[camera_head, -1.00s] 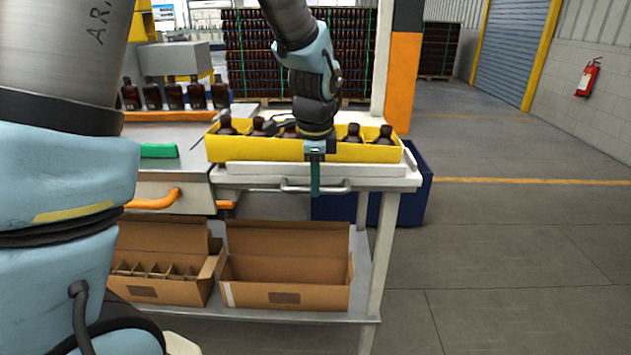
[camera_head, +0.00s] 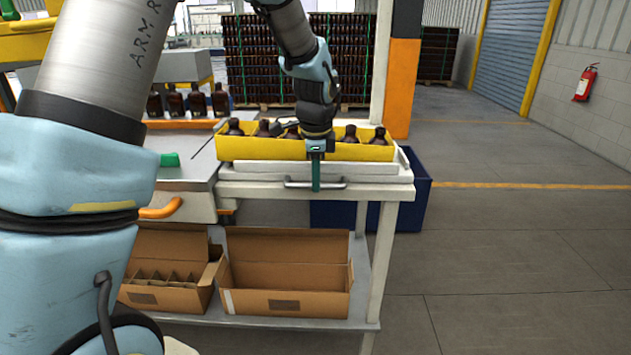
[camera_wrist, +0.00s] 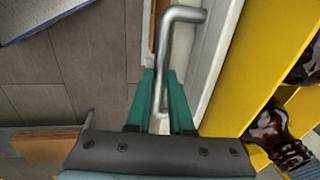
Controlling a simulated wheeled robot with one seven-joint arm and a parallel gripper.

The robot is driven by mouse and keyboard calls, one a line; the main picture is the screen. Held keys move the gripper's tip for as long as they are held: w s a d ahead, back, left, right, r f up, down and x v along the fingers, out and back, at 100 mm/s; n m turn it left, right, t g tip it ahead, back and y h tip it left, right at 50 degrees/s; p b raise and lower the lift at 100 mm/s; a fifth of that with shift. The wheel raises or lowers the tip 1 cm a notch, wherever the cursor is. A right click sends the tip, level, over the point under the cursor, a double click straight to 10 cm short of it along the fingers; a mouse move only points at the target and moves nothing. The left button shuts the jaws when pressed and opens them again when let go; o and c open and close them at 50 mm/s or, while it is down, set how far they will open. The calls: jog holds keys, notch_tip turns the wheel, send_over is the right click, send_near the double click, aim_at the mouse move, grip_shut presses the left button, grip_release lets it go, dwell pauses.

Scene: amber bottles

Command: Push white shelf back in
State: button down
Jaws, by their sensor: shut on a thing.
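The white shelf (camera_head: 262,190) is a flat sliding board at table height, with a metal bar handle (camera_head: 297,184) on its front edge. A yellow crate (camera_head: 240,149) of amber bottles stands on it. My gripper (camera_head: 316,180) points down at the shelf front. Its green fingers are shut on the handle. In the wrist view the handle (camera_wrist: 182,15) runs between the two green fingers (camera_wrist: 161,100), with the white shelf front (camera_wrist: 209,60) just to the right. The fingers hide part of the handle.
Open cardboard boxes (camera_head: 285,302) stand on the lower shelf. A worktable with an orange handle (camera_head: 160,209) adjoins on the left. A dark blue bin (camera_head: 418,200) stands behind on the right. Floor to the right is clear.

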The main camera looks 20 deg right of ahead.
jog(key=shift+w+d+r, duration=0.15)
jog(key=shift+w, duration=0.1)
jog(key=c, duration=1.1)
grip_release()
jog(key=shift+o, duration=1.4)
notch_tip(320, 180, up, 10)
jog(key=s+b, duration=0.2)
jog(key=shift+a+r, duration=0.25)
jog(key=shift+a, duration=0.2)
jog(key=a+f+n, duration=0.3)
jog(key=a+n, duration=0.2)
jog(key=a, duration=0.4)
jog(key=a+f+n, duration=0.3)
jog(key=a+n, duration=0.2)
jog(key=a, duration=0.4)
jog(key=s+a+f+n, duration=0.3)
jog(key=a+n, duration=0.3)
jog(key=a, duration=0.1)
jog(key=s+a+f+n, duration=0.3)
jog(key=s+a+n, duration=0.1)
jog(key=a, duration=0.3)
jog(key=shift+a+n+y, duration=0.3)
jog(key=shift+n, duration=0.6)
